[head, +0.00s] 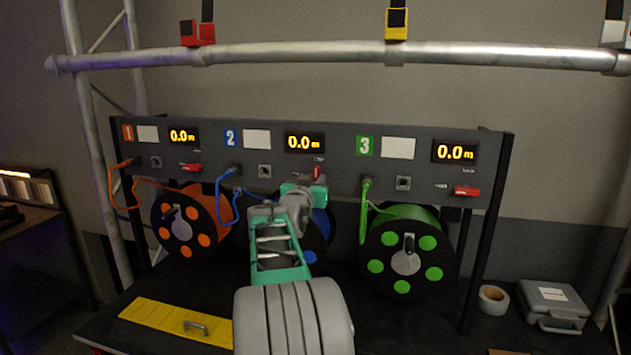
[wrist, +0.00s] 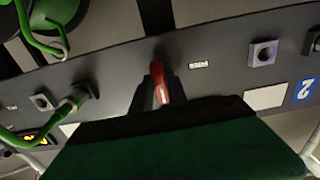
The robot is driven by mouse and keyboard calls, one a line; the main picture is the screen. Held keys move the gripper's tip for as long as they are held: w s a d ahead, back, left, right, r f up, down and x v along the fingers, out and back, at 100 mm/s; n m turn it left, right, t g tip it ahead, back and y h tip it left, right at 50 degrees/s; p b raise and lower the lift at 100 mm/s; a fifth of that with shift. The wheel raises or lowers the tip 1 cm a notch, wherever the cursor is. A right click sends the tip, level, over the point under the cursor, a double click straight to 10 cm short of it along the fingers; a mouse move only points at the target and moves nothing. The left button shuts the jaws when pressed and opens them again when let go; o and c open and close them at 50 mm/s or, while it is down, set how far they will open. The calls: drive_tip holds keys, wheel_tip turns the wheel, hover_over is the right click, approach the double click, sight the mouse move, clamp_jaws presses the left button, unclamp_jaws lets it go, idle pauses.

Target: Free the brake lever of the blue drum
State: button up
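The blue drum (head: 322,225) hangs under the middle section of the panel, mostly hidden behind my arm. Its red brake lever (head: 317,172) is under the middle display and stands nearly upright, while the other two levers lie level. My gripper (head: 318,188) is at this lever. In the wrist view the red lever (wrist: 161,78) sits between the two dark fingers of my gripper (wrist: 162,93), which flank it closely and look shut on it. The lever's lower part is hidden by the fingers in the head view.
An orange drum (head: 184,226) and a green drum (head: 408,252) hang on either side. A blue cable (head: 222,205) loops from the panel (head: 340,150) just left of my arm. A yellow cover (head: 170,320), a tape roll (head: 493,299) and a grey case (head: 552,303) lie on the bench.

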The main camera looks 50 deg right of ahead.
clamp_jaws()
drive_tip(key=shift+f+n+b, duration=0.1)
drive_tip(key=shift+n+b, duration=1.05)
drive_tip(key=shift+n, duration=0.25)
drive_tip(key=n+b, duration=0.2)
drive_tip(key=n, duration=0.8)
drive_tip(key=shift+b, duration=0.4)
drive_tip(key=n, duration=0.5)
drive_tip(key=shift+w, duration=0.1)
